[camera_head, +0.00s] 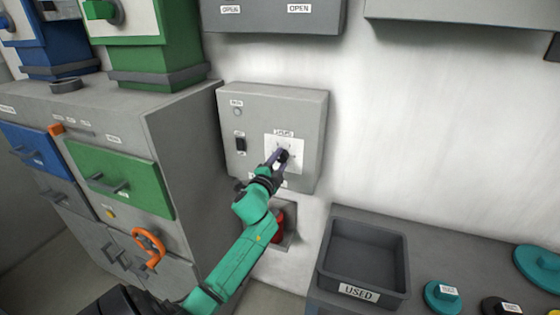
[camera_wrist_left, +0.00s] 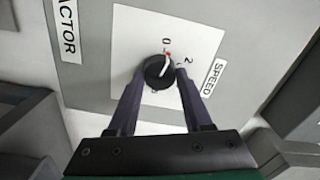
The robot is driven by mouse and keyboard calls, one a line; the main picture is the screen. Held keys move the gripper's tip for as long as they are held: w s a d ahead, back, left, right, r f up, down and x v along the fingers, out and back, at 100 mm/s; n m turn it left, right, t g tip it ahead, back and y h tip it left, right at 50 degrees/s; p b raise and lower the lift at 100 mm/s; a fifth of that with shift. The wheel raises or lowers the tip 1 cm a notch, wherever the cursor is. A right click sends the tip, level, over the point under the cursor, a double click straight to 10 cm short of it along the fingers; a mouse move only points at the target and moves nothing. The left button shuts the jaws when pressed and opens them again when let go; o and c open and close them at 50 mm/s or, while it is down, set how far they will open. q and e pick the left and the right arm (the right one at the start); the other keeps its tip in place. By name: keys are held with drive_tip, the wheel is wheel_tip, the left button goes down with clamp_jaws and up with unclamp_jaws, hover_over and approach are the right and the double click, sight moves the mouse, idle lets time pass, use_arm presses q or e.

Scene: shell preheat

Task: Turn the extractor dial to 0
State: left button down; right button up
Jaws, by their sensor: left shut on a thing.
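The extractor dial (camera_head: 284,155) is a small black knob on a white plate (camera_head: 300,146) on the grey wall box (camera_head: 263,118). My left gripper (camera_head: 279,157) is shut on it. In the left wrist view the dial (camera_wrist_left: 155,74) sits between the two fingers of the left gripper (camera_wrist_left: 160,76). Its white pointer has a red tip, which points close to the 0 mark, slightly toward the 2 side. The labels SPEED (camera_wrist_left: 214,78) and ACTOR (camera_wrist_left: 67,26) show on the box. Other scale marks are hidden or unclear. My right gripper is not in view.
A black switch (camera_head: 240,140) and a round button (camera_head: 238,112) are left of the dial. A red item (camera_head: 278,226) sits in a wall recess below the box. A grey cabinet (camera_head: 185,130) stands left; a USED tray (camera_head: 336,288) is at lower right.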

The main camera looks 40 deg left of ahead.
use_arm(q)
drive_tip(key=shift+n, duration=1.2)
drive_tip(key=shift+f, duration=0.1)
drive_tip(key=shift+c, duration=1.6)
unclamp_jaws()
drive_tip(key=b+v, duration=0.3)
drive_tip(key=v, duration=1.1)
drive_tip(key=shift+s, duration=0.35)
